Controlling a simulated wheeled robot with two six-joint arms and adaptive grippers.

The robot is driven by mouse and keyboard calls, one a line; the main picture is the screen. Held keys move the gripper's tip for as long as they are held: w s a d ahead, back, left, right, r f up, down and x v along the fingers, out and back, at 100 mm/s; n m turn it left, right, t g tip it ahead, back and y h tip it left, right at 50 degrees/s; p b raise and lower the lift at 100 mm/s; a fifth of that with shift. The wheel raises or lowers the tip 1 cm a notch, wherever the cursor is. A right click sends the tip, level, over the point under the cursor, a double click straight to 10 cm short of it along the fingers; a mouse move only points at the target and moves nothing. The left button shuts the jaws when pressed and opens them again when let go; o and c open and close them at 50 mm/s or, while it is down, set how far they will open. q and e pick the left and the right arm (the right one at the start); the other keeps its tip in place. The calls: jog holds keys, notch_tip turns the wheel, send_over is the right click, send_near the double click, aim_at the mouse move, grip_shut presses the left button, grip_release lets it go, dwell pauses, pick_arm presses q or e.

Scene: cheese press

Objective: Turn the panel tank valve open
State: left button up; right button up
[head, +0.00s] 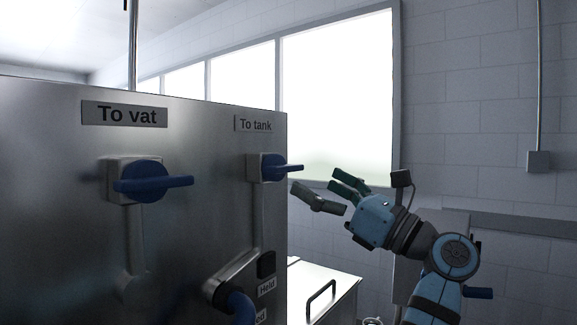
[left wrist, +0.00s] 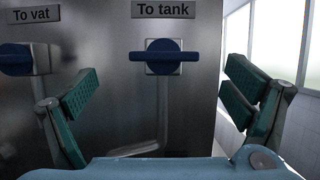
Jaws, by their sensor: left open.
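The tank valve (head: 272,167) has a blue handle on a pale square mount, under the "To tank" label (head: 255,125) on a steel panel. In the left wrist view the tank valve (left wrist: 165,57) shows with its handle bar lying horizontal, across the pipe below it. My left gripper (head: 313,183) is open and empty, with its fingers pointing at the panel. It is just in front of the valve and apart from it. In the left wrist view its two fingers stand wide on either side of the handle. My right gripper is not in view.
A second blue valve (head: 150,181), labelled "To vat", sits left on the same panel (head: 60,150), its handle also horizontal. A lower pipe fitting with a blue part (head: 235,305) juts out below. A white box with a dark handle (head: 320,298) stands beyond the panel edge.

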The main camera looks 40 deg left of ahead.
aim_at(291, 168)
pick_arm(q)
jog(key=x, duration=0.5)
jog(key=p+x, duration=0.1)
jog(key=x, duration=0.2)
jog(key=shift+w+a+f, duration=0.1)
jog(key=shift+w, duration=0.25)
jog(key=shift+s, duration=0.2)
jog(key=shift+c, duration=0.7)
jog(key=c, duration=1)
